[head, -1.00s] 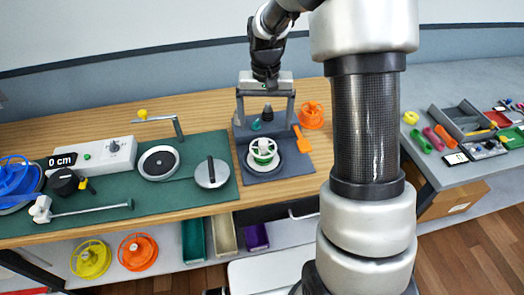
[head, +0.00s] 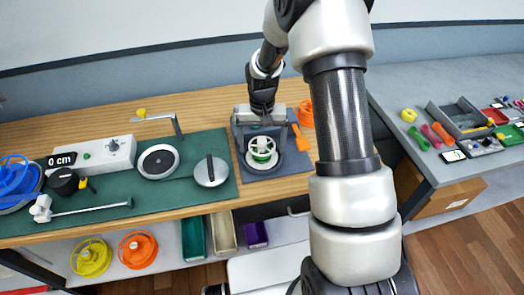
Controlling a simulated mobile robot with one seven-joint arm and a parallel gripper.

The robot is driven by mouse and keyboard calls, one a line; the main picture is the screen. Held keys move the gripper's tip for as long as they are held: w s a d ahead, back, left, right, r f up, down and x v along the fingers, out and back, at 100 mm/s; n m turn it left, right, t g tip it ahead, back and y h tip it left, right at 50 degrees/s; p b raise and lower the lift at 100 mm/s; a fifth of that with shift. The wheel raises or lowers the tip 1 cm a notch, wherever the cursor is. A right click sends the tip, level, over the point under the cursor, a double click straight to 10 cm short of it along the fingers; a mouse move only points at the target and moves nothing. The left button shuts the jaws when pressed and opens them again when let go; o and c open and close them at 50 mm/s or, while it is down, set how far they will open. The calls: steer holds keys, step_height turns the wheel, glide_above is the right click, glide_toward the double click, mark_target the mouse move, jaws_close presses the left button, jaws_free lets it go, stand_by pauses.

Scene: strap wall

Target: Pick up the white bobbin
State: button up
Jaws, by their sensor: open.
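The white bobbin (head: 262,158) has white spoked flanges and a green core. It stands upright on a dark round base on the grey mat, right of the green mat. My gripper (head: 260,146) is open above the bobbin and points down. In this view its two fingers come down on the left and right of the bobbin, with a gap visible on each side. Nothing is held. I cannot tell how far the fingertips are above the mat. The gripper's body covers the area just behind the bobbin.
A round silver-lidded item (head: 211,171) and a white-ringed disc (head: 158,162) lie to the left on the green mat (head: 150,196).

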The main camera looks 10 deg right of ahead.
steer(key=shift+r, duration=0.1)
steer(key=c, duration=1.3)
